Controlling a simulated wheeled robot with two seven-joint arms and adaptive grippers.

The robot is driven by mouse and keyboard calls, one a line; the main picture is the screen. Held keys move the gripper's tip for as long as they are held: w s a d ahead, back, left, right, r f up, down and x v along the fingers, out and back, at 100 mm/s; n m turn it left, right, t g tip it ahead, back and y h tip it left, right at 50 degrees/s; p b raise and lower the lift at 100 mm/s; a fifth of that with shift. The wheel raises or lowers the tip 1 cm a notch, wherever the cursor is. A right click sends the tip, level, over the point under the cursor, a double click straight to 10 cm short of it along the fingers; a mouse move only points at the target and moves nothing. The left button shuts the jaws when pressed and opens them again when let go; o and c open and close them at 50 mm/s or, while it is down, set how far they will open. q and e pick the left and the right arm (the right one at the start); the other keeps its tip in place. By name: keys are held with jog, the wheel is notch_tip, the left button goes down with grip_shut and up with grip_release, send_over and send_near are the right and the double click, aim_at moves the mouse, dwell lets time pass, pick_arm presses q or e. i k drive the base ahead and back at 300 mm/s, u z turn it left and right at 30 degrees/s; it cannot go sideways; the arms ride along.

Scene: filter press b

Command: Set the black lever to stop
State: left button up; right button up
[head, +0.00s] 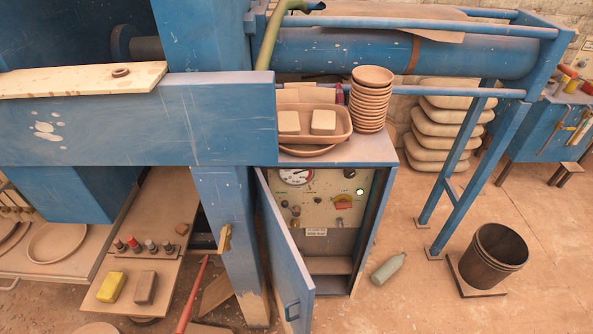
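The control panel (318,202) sits inside a blue cabinet under the press, and its blue door (285,250) stands open toward the front left. A small black lever or knob (349,172) shows at the panel's upper right; its exact setting and any stop mark are too small to read. A round white gauge (297,177) is at the upper left of the panel. Neither of my grippers is in view.
A stack of clay bowls (371,98) and a tray with two blocks (316,137) stand on the cabinet top. A green bottle (388,268) lies on the floor to the right, near a dark bucket (493,256). A red bar (192,297) leans at the lower left.

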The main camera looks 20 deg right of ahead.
aim_at(295, 210)
jog(key=k, duration=1.3)
jog(key=z, duration=0.65)
jog(key=i, duration=1.2)
jog(key=u, duration=0.5)
jog(key=i, duration=0.45)
jog(key=u, duration=0.35)
